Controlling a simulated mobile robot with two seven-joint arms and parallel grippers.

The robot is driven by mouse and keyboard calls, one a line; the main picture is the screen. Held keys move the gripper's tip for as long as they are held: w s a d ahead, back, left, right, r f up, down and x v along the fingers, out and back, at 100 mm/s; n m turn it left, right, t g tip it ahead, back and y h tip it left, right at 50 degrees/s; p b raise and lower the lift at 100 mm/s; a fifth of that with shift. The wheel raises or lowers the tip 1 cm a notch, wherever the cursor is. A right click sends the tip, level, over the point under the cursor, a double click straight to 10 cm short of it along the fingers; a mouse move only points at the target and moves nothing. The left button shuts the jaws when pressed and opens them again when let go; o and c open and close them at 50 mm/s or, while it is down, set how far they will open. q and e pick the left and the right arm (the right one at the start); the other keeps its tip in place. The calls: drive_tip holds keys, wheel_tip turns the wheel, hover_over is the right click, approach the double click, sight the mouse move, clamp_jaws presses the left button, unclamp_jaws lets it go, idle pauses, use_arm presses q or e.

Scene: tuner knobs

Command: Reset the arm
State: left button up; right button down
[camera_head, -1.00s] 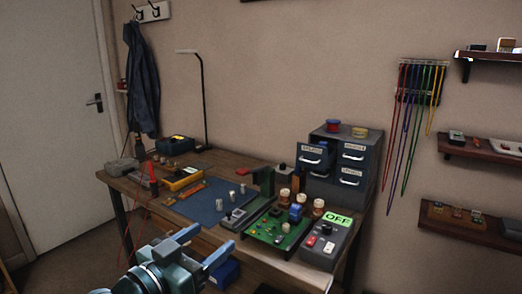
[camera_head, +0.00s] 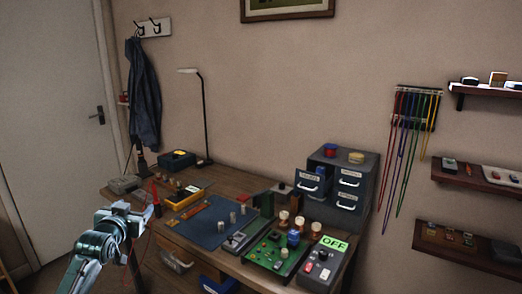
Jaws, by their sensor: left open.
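My left gripper (camera_head: 138,214) is at the lower left, in front of the desk's left end. It is open, and I see nothing between its fingers. My left arm rises to it from the bottom edge. My right gripper is not in view. On the desk (camera_head: 235,184), a green board (camera_head: 276,252) carries cream-topped knobs and a blue part. A grey box with a green "OFF" sign (camera_head: 334,243) stands to its right. A blue mat (camera_head: 205,230) with several small metal cylinders lies left of the board.
A grey drawer cabinet (camera_head: 347,180) stands at the desk's back right. A lamp (camera_head: 206,120) and a yellow-and-black meter (camera_head: 186,197) are at the left. Coloured cables (camera_head: 408,140) hang on the wall beside shelves (camera_head: 470,248). A drawer under the desk (camera_head: 178,262) appears open.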

use_arm(q)
drive_tip(key=s+d+f+m+g+h, duration=0.1)
drive_tip(key=s+d+f, duration=0.4)
drive_tip(key=s+f, duration=0.35)
drive_tip(key=s+d+f+m+g+h, duration=0.1)
drive_tip(key=s+d+f+m, duration=0.1)
drive_tip(key=s+d+f, duration=0.45)
drive_tip(key=s+d+f+g+h, duration=0.1)
drive_tip(key=s+d+f, duration=0.2)
drive_tip(key=s, duration=0.5)
drive_tip(key=s+d+f+n+g, duration=0.1)
drive_tip(key=s+d+f, duration=0.2)
drive_tip(key=s, duration=0.5)
drive_tip(key=s+d+f+g+h, duration=0.1)
drive_tip(key=s+d+f, duration=0.2)
drive_tip(key=s, duration=0.5)
drive_tip(key=shift+s+f+g+h, duration=0.3)
drive_tip(key=shift+f, duration=0.05)
